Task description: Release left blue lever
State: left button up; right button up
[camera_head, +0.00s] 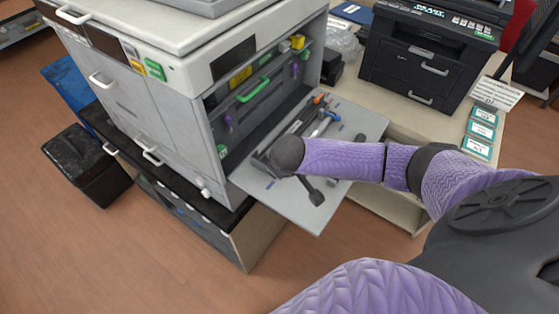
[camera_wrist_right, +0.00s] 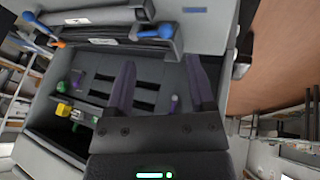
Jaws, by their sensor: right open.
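The machine's open grey door (camera_head: 362,118) carries a dark cartridge bay with blue lever parts (camera_head: 323,123) on it in the head view. In the right wrist view, one blue lever (camera_wrist_right: 155,33) lies near the top centre and another blue part (camera_wrist_right: 38,23) is at the upper left. I cannot tell which one is the left lever. My right gripper (camera_wrist_right: 159,62) is open and empty, its fingertips apart and pointing towards the lever strip; no contact shows. In the head view my right wrist hides part of the door. My left gripper is not in view.
The machine's open cavity shows a green handle (camera_head: 253,90), yellow parts and purple levers. An orange part (camera_head: 319,99) sits near the blue levers. A black printer (camera_head: 432,50) stands on the table at the right. A black bin (camera_head: 86,165) is on the floor at left.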

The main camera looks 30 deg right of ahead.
jog(key=b+x, duration=0.2)
jog(key=x, duration=0.4)
jog(key=shift+f, duration=0.25)
jog(key=shift+w+f+b, duration=0.3)
jog(key=shift+f+b, duration=0.05)
grip_shut()
jog(key=shift+r, duration=0.1)
